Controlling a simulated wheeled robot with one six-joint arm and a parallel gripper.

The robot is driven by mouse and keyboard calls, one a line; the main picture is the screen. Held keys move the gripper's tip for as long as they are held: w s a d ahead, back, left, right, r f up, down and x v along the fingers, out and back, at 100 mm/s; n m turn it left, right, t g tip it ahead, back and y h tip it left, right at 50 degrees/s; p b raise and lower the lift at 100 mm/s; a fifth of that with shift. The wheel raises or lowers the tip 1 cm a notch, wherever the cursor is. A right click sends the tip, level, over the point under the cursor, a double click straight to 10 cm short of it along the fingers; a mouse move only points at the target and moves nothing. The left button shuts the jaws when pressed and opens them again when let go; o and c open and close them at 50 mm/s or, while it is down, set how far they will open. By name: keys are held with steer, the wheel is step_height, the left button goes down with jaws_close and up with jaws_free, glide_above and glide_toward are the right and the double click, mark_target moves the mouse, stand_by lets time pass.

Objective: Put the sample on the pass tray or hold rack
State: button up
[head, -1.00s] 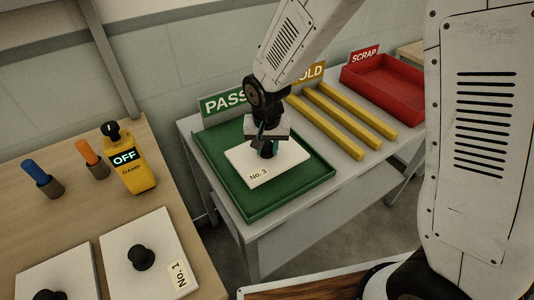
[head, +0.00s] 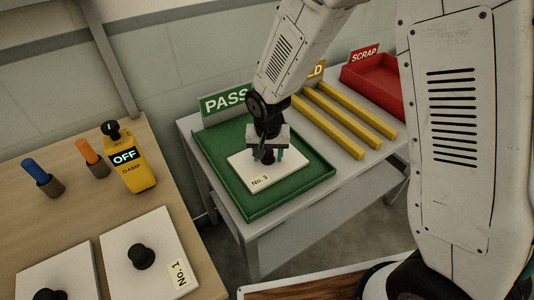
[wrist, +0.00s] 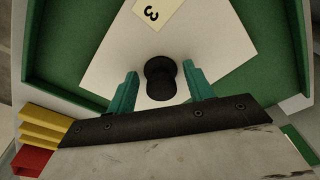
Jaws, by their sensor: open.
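A white square sample plate labelled No. 3 (head: 246,174) lies on the green pass tray (head: 228,200), below the PASS sign. Its black knob (wrist: 160,78) stands up in the middle of the plate. My gripper (head: 268,157) is above the plate at the knob. In the wrist view the open teal fingers (wrist: 160,88) stand on either side of the knob, with gaps on both sides. The hold rack (head: 336,124), made of yellow bars, is to the right of the tray and empty.
A red scrap bin (head: 372,85) stands beyond the hold rack. On the wooden bench at left are a No. 1 plate (head: 118,258), another plate (head: 75,275), a yellow damp meter reading OFF (head: 136,172), and blue (head: 36,172) and orange (head: 88,152) handled tools.

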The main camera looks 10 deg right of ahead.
mark_target(268, 165)
step_height(268, 165, up, 12)
steer(key=s, duration=0.1)
steer(key=s+d+r, duration=1.1)
steer(key=s+d+r+n, duration=0.1)
steer(key=s+d, duration=0.1)
steer(key=s, duration=0.5)
steer(key=s+d+r+n, duration=0.1)
steer(key=s+d+r, duration=0.1)
steer(key=s, duration=0.5)
steer(key=shift+s+d+r, duration=0.25)
steer(key=shift+d, duration=0.6)
